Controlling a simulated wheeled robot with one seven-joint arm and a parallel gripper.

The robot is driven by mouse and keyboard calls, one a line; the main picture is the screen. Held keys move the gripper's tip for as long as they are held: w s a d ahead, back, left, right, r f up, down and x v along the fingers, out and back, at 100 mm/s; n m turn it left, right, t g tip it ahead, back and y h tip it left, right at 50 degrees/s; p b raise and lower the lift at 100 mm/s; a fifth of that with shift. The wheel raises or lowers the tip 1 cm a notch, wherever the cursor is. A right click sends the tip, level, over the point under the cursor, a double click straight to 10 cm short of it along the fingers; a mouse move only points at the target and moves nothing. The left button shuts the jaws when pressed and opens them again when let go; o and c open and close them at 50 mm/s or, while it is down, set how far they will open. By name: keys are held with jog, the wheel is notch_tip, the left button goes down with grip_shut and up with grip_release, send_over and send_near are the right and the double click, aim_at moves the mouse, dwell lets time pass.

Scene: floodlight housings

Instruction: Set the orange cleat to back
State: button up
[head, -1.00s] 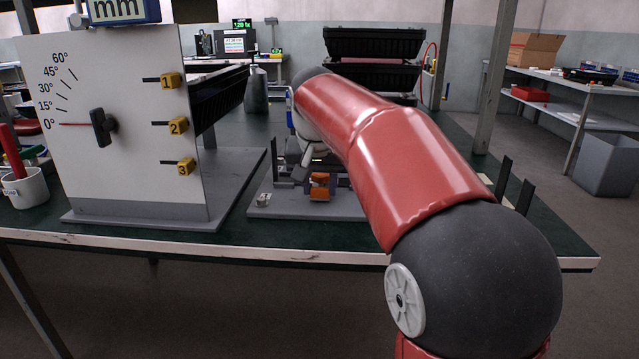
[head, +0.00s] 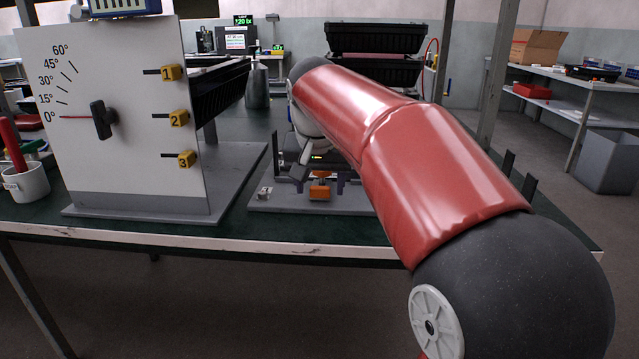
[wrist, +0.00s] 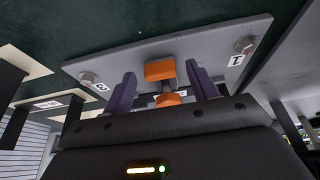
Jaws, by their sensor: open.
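The orange cleat (head: 319,191) sits on a grey base plate (head: 290,205) near the table's front edge, partly hidden by my arm in the head view. In the wrist view two orange parts show, a larger block (wrist: 159,70) and a smaller one (wrist: 168,99), on the plate (wrist: 205,47). My gripper (wrist: 160,87) is open, its two purple fingers standing to either side of the orange parts. The fingers look apart from the orange; I cannot tell whether they touch it.
A white angle board (head: 120,150) with a black knob (head: 103,119) and yellow tags 1, 2 and 3 stands to the left. A mug (head: 27,183) stands at the far left. Dark housings (head: 375,55) are stacked behind. Dark upright posts (head: 507,165) stand to the right.

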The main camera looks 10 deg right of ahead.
jog(key=d+p+v, duration=0.1)
jog(key=v, duration=0.6)
jog(key=shift+a+r, duration=0.2)
jog(key=shift+a, duration=0.35)
jog(key=shift+s, duration=0.15)
jog(key=s+d+f+n+t+y, duration=0.1)
jog(key=s+d+f+n, duration=0.1)
jog(key=s+f, duration=1.8)
jog(key=s+n, duration=0.1)
jog(key=s, duration=0.2)
jog(key=shift+n, duration=0.3)
jog(key=shift+c, duration=0.4)
